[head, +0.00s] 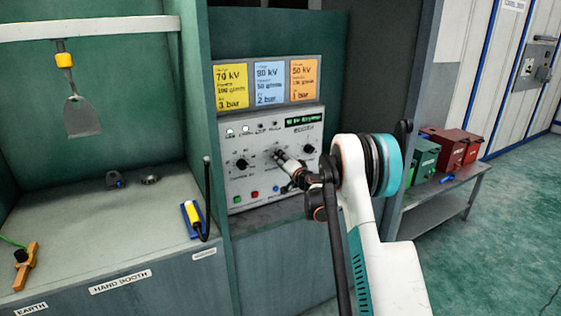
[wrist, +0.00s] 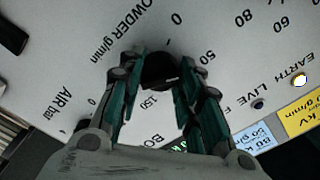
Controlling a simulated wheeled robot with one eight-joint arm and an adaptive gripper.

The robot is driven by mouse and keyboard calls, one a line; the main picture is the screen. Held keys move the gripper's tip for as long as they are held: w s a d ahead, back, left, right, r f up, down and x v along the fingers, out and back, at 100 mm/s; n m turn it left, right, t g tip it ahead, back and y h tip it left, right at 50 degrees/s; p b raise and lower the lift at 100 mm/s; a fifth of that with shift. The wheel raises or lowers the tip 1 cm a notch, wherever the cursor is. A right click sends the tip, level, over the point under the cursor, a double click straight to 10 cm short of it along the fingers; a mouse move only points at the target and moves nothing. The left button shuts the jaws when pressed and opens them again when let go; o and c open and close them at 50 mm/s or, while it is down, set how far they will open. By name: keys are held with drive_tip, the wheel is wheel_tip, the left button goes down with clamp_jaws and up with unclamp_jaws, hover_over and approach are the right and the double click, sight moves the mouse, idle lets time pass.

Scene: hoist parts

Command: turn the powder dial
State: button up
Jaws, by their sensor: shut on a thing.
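The control panel (head: 236,190) is a light grey box with dials, small buttons and a green display (head: 304,121). The powder dial (wrist: 160,70) is a round black knob, labelled POWDER g/min, with 0, 50 and 150 printed around it. My gripper (wrist: 157,78) has its two fingers on opposite sides of this dial, shut on it. I cannot read clearly which mark the dial points to.
Yellow (head: 230,87), blue (head: 270,82) and orange (head: 303,79) setting cards stand above the panel. Another black knob (head: 242,164) is left of my gripper and one (head: 309,149) right. A booth with a hanging plate (head: 81,118) is at left; red and green boxes stand on a right-hand bench.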

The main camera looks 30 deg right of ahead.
drive_tip(key=shift+m, duration=0.3)
idle(0.4)
drive_tip(key=o, duration=1.1)
drive_tip(key=shift+s, duration=0.1)
drive_tip(key=s, duration=1.1)
drive_tip(key=shift+s+d, duration=0.25)
drive_tip(key=shift+s, duration=0.15)
